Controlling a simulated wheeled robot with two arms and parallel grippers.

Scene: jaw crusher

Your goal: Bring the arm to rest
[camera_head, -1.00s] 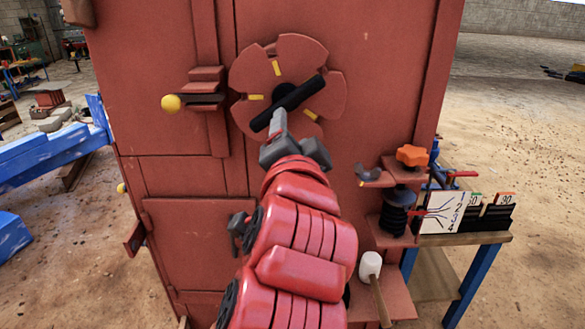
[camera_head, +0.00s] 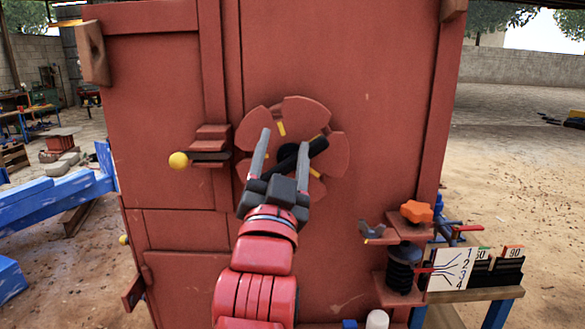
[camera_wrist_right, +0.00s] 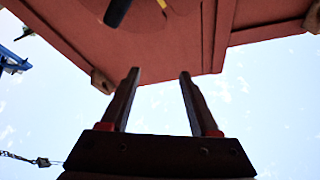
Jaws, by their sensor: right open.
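My right gripper (camera_head: 282,152) is open and empty in the head view, its two fingers pointing up in front of the rotary disc (camera_head: 332,148) on the red crusher housing (camera_head: 390,70). The disc has rounded lobes, yellow marks and a black bar handle (camera_head: 318,146). The fingers frame the middle of the disc; whether they touch it I cannot tell from here. In the right wrist view the fingers (camera_wrist_right: 158,75) stand apart with nothing between them. The black handle (camera_wrist_right: 117,10) shows beyond them at the top, clear of the fingers. My left gripper is not in view.
A latch with a yellow knob (camera_head: 179,160) juts out left of the disc. An orange star knob (camera_head: 416,211) and black spring (camera_head: 404,270) stand on brackets at lower right, near a numbered gauge plate (camera_head: 451,269) on a bench. Blue beams (camera_head: 50,200) lie at left.

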